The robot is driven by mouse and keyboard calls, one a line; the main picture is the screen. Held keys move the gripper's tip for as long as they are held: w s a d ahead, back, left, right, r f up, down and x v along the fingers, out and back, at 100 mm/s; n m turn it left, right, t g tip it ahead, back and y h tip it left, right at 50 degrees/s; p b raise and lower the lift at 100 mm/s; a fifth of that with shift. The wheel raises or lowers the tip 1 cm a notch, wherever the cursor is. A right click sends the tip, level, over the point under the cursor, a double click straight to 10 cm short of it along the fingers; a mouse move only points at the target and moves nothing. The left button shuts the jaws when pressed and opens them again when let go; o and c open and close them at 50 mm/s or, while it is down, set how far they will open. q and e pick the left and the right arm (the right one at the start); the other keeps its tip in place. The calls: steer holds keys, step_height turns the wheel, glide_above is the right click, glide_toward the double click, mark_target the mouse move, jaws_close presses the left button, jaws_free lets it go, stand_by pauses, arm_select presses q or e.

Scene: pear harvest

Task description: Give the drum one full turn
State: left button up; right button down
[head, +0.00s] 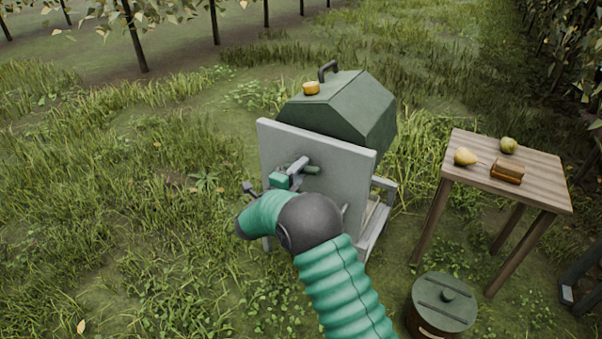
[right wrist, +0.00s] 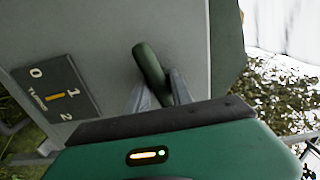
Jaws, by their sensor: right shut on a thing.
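The drum (head: 345,108) is dark green and many-sided, with a black handle and a hatch face on top. It sits behind a grey upright panel (head: 340,165). A dark green crank grip (head: 312,170) sticks out at the panel's front; it also shows in the right wrist view (right wrist: 148,65). My right gripper (head: 298,167) is shut on this grip, its grey fingers on either side of it in the right wrist view (right wrist: 158,92). A dark plate (right wrist: 55,92) on the panel carries 0, 1, 2 and an orange bar near the 1. My left gripper is out of view.
An orange-yellow round thing (head: 311,88) sits on the drum. A wooden table (head: 530,171) to the right holds a yellow pear (head: 464,157), a green fruit (head: 509,145) and a brown block (head: 507,171). A lidded bucket (head: 443,303) stands below. Grass is open to the left.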

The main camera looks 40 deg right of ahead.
steer(key=m+b, duration=0.1)
steer(key=b, duration=0.2)
steer(key=shift+f+m, duration=0.3)
steer(key=shift+f, duration=0.05)
steer(key=shift+r+m+b, duration=0.25)
steer(key=shift+m+b, duration=0.15)
steer(key=shift+m, duration=0.1)
steer(key=shift+r, duration=0.1)
steer(key=c, duration=1.1)
jaws_free()
steer(key=v, duration=1)
